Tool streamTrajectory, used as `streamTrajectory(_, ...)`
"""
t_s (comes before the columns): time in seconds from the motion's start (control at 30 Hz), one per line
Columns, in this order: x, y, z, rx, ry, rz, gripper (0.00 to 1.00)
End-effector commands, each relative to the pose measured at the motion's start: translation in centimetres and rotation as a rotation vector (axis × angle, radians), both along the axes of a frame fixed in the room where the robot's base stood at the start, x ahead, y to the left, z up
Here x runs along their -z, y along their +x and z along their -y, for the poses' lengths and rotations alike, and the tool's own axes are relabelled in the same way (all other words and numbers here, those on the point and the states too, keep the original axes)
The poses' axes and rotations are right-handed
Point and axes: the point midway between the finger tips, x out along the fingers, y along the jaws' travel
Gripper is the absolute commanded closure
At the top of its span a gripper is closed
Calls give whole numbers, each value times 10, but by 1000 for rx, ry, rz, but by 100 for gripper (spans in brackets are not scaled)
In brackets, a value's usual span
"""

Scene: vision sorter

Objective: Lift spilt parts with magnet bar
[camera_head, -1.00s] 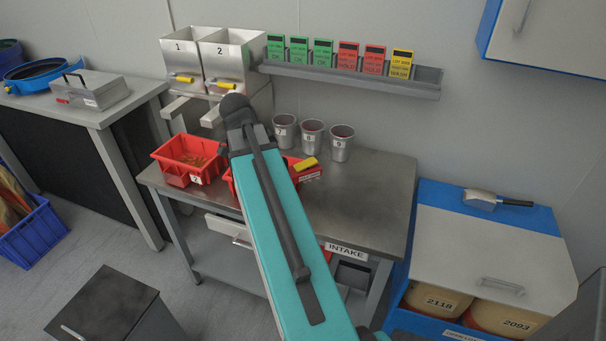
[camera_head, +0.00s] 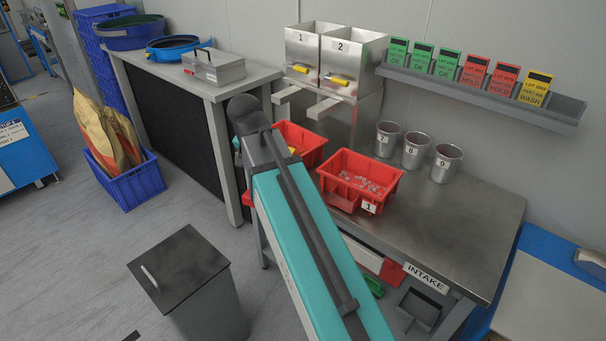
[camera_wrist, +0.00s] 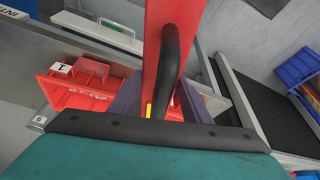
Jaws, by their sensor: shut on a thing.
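In the wrist view my gripper (camera_wrist: 160,108) is shut on the magnet bar (camera_wrist: 154,42), a long red bar with a black curved handle. In the head view my arm hides the gripper and most of the bar. Bin 1 (camera_head: 342,203) is a red tray on the steel bench; small pale parts (camera_head: 362,183) lie inside it. In the wrist view bin 1 (camera_wrist: 48,90) is left of the held bar. A second red bin (camera_head: 312,141) stands behind my arm; something yellow shows there, and its other contents are mostly hidden.
Steel cups (camera_head: 415,150) and two hoppers (camera_head: 328,66) stand at the bench's back. The right part of the bench (camera_head: 465,215) is clear. A dark-topped cabinet (camera_head: 180,265) stands on the floor. A blue crate (camera_head: 130,190) holds sacks at left.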

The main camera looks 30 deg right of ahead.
Motion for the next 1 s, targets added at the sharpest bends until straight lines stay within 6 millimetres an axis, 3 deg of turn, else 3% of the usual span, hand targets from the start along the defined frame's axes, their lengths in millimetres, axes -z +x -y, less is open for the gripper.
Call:
streamTrajectory(0.2, -5, 20, -47, -289, -1, 6, 100)
streamTrajectory(0.43, -9, 34, -77, -555, -3, 12, 100)
streamTrajectory(0.7, -15, 43, -92, -807, -8, 23, 100)
streamTrajectory(1.0, -16, 46, -94, -914, -12, 29, 100)
